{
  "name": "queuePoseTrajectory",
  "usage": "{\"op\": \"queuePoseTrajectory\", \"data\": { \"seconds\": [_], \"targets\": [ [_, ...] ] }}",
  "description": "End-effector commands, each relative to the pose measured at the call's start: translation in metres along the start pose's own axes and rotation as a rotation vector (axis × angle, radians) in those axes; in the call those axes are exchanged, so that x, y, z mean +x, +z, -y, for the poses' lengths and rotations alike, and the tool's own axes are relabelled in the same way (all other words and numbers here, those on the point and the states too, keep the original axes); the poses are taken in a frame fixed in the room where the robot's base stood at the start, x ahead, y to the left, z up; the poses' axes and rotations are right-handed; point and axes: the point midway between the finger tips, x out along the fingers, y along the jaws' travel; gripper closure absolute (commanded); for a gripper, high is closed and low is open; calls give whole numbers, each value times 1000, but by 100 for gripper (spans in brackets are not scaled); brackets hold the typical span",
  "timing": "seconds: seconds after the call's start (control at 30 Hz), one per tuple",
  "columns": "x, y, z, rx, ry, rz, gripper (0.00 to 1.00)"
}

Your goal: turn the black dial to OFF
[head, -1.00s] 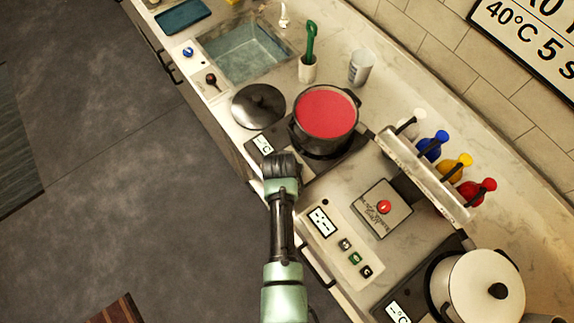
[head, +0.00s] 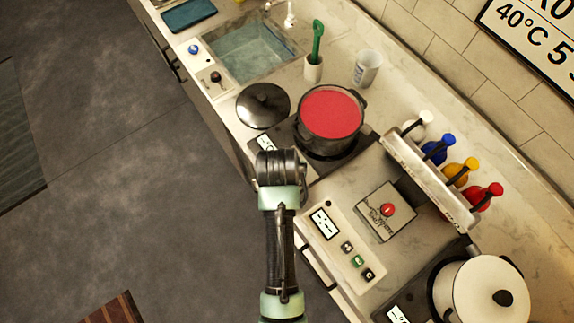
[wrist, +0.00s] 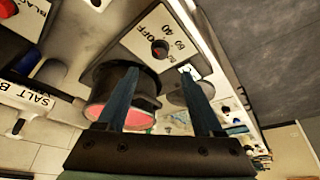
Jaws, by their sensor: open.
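In the wrist view a small round dark dial (wrist: 160,49) with a red mark sits on a pale panel (wrist: 130,40) printed OFF, 40 and 60. My gripper (wrist: 161,72) is open and empty, its two fingers apart in front of the panel, with the dial between and beyond the fingertips. I see no contact with the dial. In the head view my gripper (head: 280,162) is over the counter's front edge by the pot's burner, and my arm hides part of the panel there. Another small black knob (head: 215,77) stands by the sink.
A dark pot (head: 331,115) of red liquid is on the burner, with a black lid (head: 263,105) beside it. A panel with buttons (head: 347,247), a bottle rack (head: 425,175) and a white pot (head: 490,290) stand to the right. Open floor lies left.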

Motion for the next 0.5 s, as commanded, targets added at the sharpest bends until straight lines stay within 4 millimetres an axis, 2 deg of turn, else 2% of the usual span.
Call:
{"op": "queuePoseTrajectory", "data": {
  "seconds": [0.2,0.5],
  "targets": [
    [-24,0,0,-1,0,-1,32],
    [-32,0,0,-1,0,1,32]
  ]
}}
